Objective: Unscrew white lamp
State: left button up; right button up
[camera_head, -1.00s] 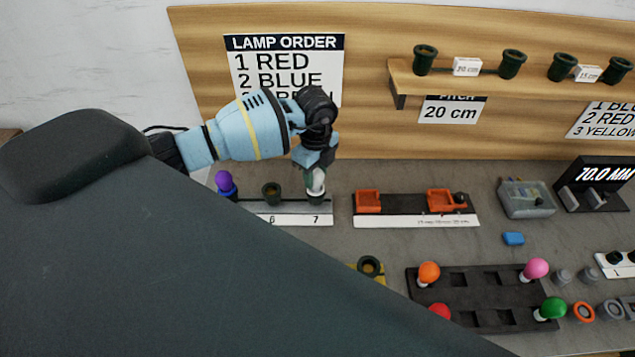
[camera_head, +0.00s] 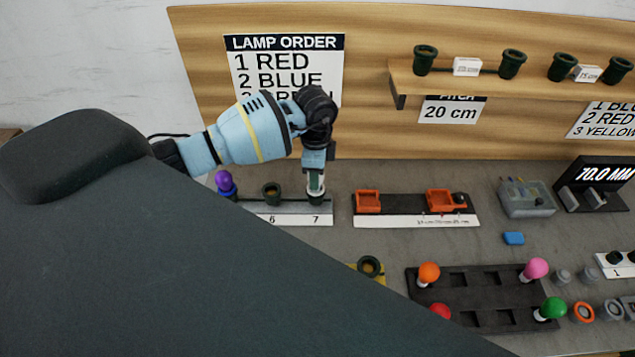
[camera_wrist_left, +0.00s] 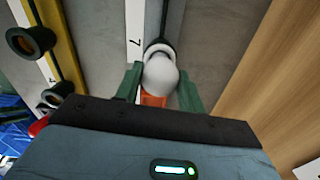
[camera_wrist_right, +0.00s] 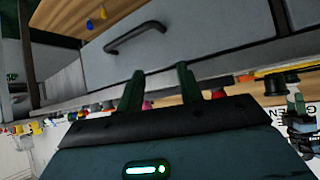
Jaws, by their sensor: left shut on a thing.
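The white lamp (camera_wrist_left: 160,75) stands in the dark socket at position 7 of the socket strip, seen from above in the left wrist view. My left gripper (camera_wrist_left: 160,88) is shut on it, with a green finger on each side of the bulb. In the head view, the left gripper (camera_head: 316,180) points straight down over socket 7 (camera_head: 316,198), and the bulb is mostly hidden by the fingers. Whether the lamp's thread is still engaged cannot be told. My right gripper (camera_wrist_right: 160,85) is open and empty in the right wrist view, and is out of the head view.
A purple lamp (camera_head: 224,182) and an empty socket (camera_head: 271,192) stand to the left on the same strip. Orange holders (camera_head: 368,201) lie to the right. A black tray (camera_head: 480,280) with coloured lamps is in front. My own dark arm link covers the lower left.

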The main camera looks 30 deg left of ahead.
pick_arm(q)
jog(key=o, duration=0.9)
